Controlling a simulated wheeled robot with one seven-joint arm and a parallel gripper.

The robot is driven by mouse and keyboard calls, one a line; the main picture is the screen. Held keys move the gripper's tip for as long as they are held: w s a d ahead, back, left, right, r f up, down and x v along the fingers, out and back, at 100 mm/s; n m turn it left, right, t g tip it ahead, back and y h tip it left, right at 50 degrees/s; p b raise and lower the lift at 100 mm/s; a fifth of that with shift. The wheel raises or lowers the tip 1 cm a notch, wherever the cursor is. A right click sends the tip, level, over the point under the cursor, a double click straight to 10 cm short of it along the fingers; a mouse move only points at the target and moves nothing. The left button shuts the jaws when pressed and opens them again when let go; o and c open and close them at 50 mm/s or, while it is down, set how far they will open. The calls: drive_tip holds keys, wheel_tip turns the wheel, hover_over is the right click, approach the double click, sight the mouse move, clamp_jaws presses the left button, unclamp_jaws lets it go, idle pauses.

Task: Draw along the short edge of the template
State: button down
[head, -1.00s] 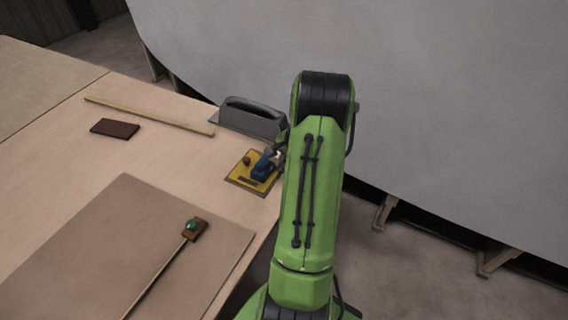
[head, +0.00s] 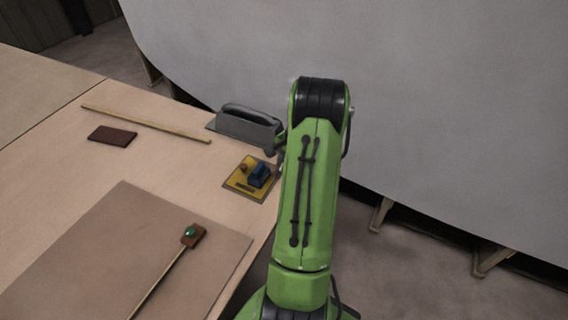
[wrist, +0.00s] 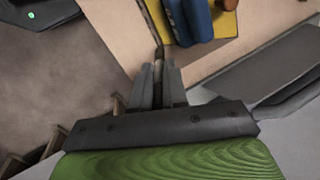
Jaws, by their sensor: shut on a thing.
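A yellow plate, which I take for the template (head: 236,184), lies flat on the bench near its right edge. A blue block (head: 260,174) and a small brown knob (head: 243,167) sit on it. In the wrist view the yellow plate (wrist: 224,24) and blue block (wrist: 196,18) show at the top. My gripper (wrist: 158,68) is shut on a thin dark rod, perhaps a pencil (wrist: 158,52), which runs up beside the plate's left side there. Whether its tip touches the bench or the plate, I cannot tell. In the head view my arm mostly hides the gripper.
A grey tool with a handle (head: 245,130) stands close behind the plate. A thin batten (head: 145,124) and dark brown block (head: 112,135) lie to the left. A brown sheet (head: 100,235) bears a stick with a green-topped block (head: 194,236). A large grey hull (head: 450,110) rises behind.

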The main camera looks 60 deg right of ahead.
wheel_tip(320, 180, up, 12)
drive_tip(key=p, duration=0.9)
drive_tip(key=shift+f, duration=0.2)
